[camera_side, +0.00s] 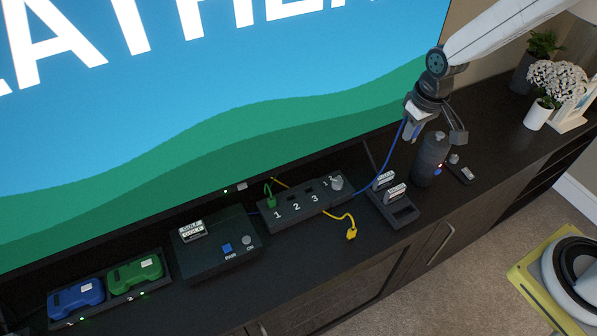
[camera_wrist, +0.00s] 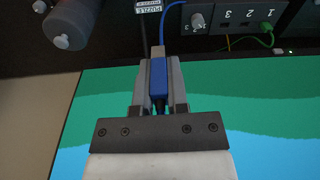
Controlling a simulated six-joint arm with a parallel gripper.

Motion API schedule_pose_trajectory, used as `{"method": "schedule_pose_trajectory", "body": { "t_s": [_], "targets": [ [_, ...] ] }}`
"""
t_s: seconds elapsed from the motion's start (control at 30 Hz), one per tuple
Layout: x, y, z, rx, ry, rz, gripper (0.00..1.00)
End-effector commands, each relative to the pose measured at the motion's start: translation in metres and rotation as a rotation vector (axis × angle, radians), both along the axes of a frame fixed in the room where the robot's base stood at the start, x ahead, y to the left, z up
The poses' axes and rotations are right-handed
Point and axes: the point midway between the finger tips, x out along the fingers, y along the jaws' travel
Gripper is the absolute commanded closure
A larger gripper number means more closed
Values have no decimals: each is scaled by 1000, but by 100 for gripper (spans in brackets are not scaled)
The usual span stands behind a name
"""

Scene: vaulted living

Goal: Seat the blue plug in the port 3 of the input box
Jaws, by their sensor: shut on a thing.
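The input box (camera_side: 268,222) is a dark box with ports numbered 1, 2 and 3 and a grey knob at its right end. A green plug (camera_side: 270,201) sits in port 1; ports 2 and 3 look empty. In the wrist view the box (camera_wrist: 232,20) is at the upper right. My gripper (camera_side: 411,130) is above the console, right of the box and well apart from it. In the wrist view my gripper (camera_wrist: 158,66) is shut on the blue plug (camera_wrist: 158,84). The blue cable runs from the plug down behind the box.
A yellow plug (camera_side: 351,233) lies in front of the box. A cartridge holder (camera_side: 404,216) and a dark cylinder (camera_side: 430,160) stand right of it. A console (camera_side: 215,257) and blue (camera_side: 75,298) and green (camera_side: 135,273) controllers are left. A large screen (camera_side: 230,90) rises behind.

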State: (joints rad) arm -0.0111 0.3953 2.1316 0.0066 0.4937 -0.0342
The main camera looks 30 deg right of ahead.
Motion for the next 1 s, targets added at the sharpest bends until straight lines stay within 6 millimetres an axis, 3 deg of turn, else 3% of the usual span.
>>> {"method": "schedule_pose_trajectory", "body": {
  "t_s": [0.57,0.77,1.0],
  "targets": [
    [6,-2,1,-1,3,-9,100],
    [22,9,-7,-4,10,107,100],
    [54,33,-29,-12,22,361,100]
  ]
}}
